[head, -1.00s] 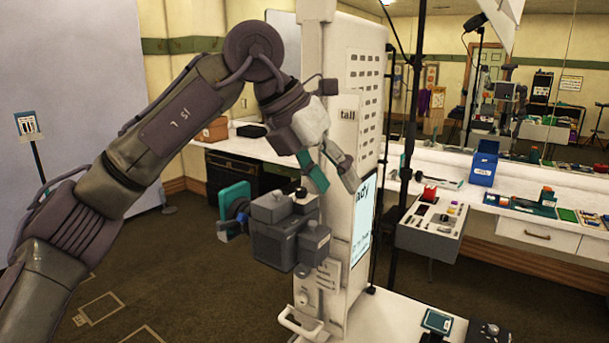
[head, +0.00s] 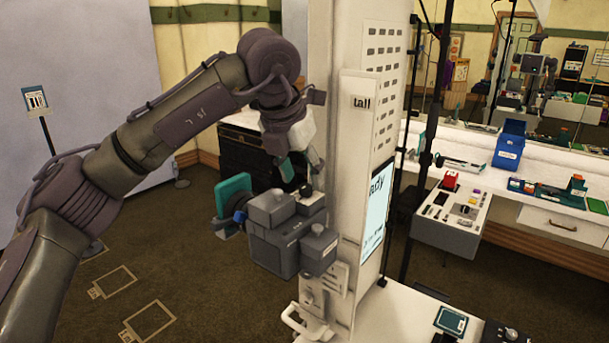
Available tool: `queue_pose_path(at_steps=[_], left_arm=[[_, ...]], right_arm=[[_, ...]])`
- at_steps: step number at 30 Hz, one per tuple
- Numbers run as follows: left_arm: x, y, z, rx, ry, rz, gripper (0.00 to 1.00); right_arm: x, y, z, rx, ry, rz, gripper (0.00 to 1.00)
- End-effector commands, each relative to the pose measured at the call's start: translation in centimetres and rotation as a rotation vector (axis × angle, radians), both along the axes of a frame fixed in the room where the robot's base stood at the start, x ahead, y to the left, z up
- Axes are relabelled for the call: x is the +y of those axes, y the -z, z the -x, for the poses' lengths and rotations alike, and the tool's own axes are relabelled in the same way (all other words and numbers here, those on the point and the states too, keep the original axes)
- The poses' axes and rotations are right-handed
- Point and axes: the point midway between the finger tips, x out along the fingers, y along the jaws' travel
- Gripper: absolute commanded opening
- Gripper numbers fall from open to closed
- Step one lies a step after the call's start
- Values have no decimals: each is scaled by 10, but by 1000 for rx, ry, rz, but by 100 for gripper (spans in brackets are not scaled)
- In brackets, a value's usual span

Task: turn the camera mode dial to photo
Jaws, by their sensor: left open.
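My left gripper (head: 301,172) points down just above the knob, open, with a teal fingertip to the left and a grey finger to the right. Whether a fingertip touches the knob I cannot tell. My right gripper is out of view.
The column stands close on the gripper's right, with a lit screen (head: 376,212) on its side. A grey control box (head: 450,222) and a blue bin (head: 510,146) are farther right. The floor left of the camera is open.

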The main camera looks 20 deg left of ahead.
Motion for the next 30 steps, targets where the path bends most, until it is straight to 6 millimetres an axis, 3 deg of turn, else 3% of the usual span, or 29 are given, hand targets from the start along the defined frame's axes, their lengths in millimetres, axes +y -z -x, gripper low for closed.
queue_pose_path(at_steps=[2, 5, 16, 25, 30], left_arm=[[-1, 9, -4, 2, 0, 1, 50], [-2, 17, -7, 0, -1, 0, 50], [-3, 24, -10, -1, 0, 1, 50], [-3, 23, -9, -1, 1, 1, 2], [-3, 23, -9, -1, 3, 1, 0]], right_arm=[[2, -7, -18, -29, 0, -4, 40], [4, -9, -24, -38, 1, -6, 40], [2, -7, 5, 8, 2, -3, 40], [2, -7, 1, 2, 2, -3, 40], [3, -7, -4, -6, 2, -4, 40]])
